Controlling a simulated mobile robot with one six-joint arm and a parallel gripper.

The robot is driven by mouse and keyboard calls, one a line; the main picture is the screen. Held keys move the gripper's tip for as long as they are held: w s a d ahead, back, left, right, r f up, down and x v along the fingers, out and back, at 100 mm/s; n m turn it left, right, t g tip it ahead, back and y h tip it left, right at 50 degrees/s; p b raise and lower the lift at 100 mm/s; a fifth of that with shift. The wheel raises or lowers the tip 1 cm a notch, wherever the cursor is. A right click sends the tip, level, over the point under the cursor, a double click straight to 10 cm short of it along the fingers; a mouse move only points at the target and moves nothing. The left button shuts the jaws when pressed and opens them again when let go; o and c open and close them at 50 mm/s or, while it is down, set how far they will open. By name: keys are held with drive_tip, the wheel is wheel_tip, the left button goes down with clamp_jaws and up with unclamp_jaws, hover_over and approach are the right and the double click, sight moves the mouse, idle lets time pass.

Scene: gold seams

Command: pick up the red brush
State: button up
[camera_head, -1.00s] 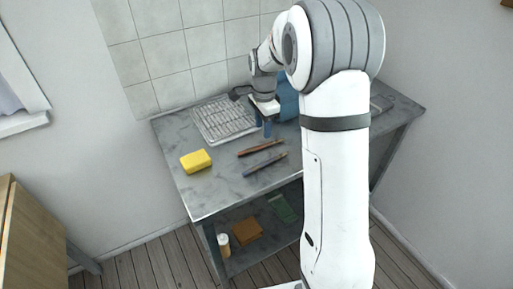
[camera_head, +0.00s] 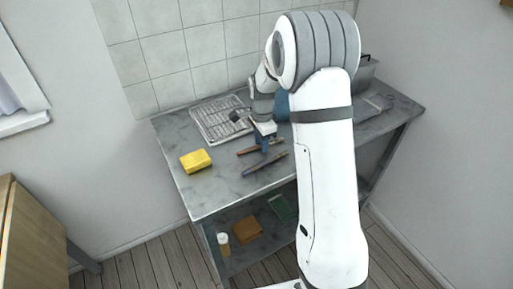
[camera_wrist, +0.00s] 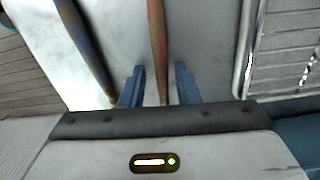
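The red brush (camera_head: 247,151) lies on the grey table, partly hidden behind my gripper in the head view. In the wrist view the red brush (camera_wrist: 157,45) runs lengthwise between the two blue fingers of my gripper (camera_wrist: 159,84), with a gap on each side. My gripper also shows in the head view (camera_head: 264,146), pointing down over the brush. It is open and empty. A blue brush-like stick (camera_head: 264,164) lies beside the red one, on the near side; in the wrist view it is to the left (camera_wrist: 85,45), outside the fingers.
A wire rack (camera_head: 217,119) lies behind on the table (camera_head: 215,195). A yellow sponge (camera_head: 196,160) is at left. A blue object (camera_head: 282,104) and a grey bin (camera_head: 366,72) stand behind my arm. The table's front left is clear.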

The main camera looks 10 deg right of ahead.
clamp_jaws()
drive_tip(key=shift+r, duration=0.1)
